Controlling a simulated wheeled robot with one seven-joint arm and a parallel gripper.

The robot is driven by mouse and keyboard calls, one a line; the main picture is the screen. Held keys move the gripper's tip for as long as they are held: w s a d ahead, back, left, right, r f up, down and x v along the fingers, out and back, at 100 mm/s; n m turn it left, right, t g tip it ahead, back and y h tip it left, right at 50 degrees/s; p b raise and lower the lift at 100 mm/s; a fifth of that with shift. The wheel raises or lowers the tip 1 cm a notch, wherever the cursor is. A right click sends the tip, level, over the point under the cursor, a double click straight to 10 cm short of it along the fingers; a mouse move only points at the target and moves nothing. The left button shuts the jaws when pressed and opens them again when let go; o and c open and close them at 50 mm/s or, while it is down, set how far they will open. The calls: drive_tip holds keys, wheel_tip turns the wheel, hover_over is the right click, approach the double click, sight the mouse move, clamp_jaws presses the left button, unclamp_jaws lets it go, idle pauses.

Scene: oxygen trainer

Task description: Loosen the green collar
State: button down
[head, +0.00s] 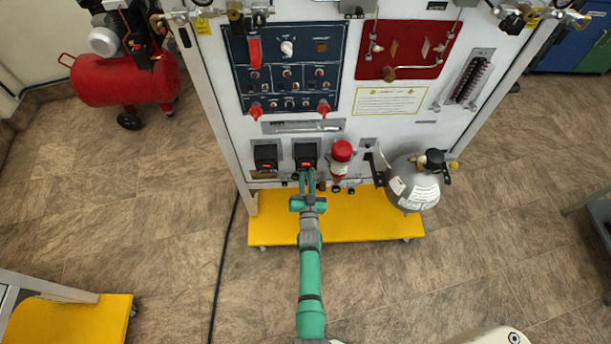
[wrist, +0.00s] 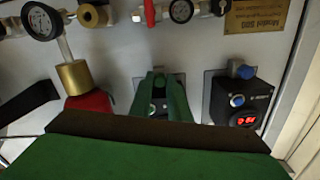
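My gripper (head: 307,172) reaches to the lower panel, its two green fingers at the middle black box (head: 305,154) with a red display. The fingers run side by side with a narrow gap. In the wrist view my gripper (wrist: 164,82) covers most of that box (wrist: 158,105). I cannot pick out a green collar apart from my own green fingers; the fingertips and gripper body hide that spot. Whether the fingers touch or hold anything is not clear.
A second black box (head: 266,157) sits left of the gripper, and a red-capped filter (head: 341,160) close to its right. A grey cylinder (head: 413,185) is further right. The yellow base (head: 370,229) lies below. A red compressor (head: 125,82) stands at far left.

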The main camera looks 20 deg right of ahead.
drive_tip(key=shift+w+a+n, duration=0.1)
drive_tip(key=shift+a+n, duration=0.05)
drive_tip(key=shift+n, duration=2.75)
drive_tip(key=shift+s, duration=0.2)
drive_tip(key=c, duration=1.7)
unclamp_jaws()
drive_tip(key=shift+w, duration=0.1)
drive_tip(key=shift+o, duration=0.2)
drive_tip(key=v, duration=1)
drive_tip(key=shift+s, duration=0.45)
